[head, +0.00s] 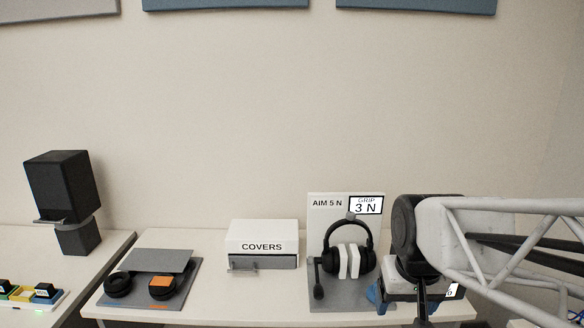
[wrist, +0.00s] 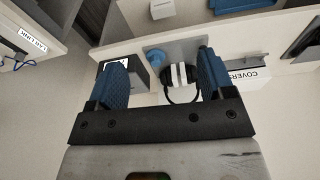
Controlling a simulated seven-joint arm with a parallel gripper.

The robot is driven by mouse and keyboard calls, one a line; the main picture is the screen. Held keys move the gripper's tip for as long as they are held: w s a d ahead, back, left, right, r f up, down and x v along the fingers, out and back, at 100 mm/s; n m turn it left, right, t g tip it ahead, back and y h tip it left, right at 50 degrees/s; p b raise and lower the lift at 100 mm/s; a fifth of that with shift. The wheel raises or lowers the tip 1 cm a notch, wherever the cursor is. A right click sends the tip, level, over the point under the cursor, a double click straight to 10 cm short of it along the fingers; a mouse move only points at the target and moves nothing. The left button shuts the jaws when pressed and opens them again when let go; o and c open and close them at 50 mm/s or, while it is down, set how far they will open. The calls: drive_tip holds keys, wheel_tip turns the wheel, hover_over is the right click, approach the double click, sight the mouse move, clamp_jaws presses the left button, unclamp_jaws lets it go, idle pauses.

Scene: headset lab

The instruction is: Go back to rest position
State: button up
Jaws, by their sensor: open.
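My gripper (wrist: 163,85) is open and empty in the wrist view, its two blue fingers apart with a clear gap between them. In the head view my arm reaches in from the right, with the gripper (head: 400,300) partly hidden below the wrist, above the right end of the table. A black headset (head: 362,262) with white pads between its cups stands upright on a grey stand, left of my gripper. The headset also shows in the wrist view (wrist: 180,76), farther off beyond the fingers.
A display panel (head: 326,212) reads "AIM 5 N" and "GRIP 3 N". A "COVERS" box (head: 262,236) stands left of the headset. Ear pads and an orange piece (head: 162,281) lie on a grey mat at the left. A black speaker (head: 62,187) stands on the side table.

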drive_tip(key=s+a, duration=0.1)
drive_tip(key=s, duration=0.7)
drive_tip(key=shift+f, duration=0.2)
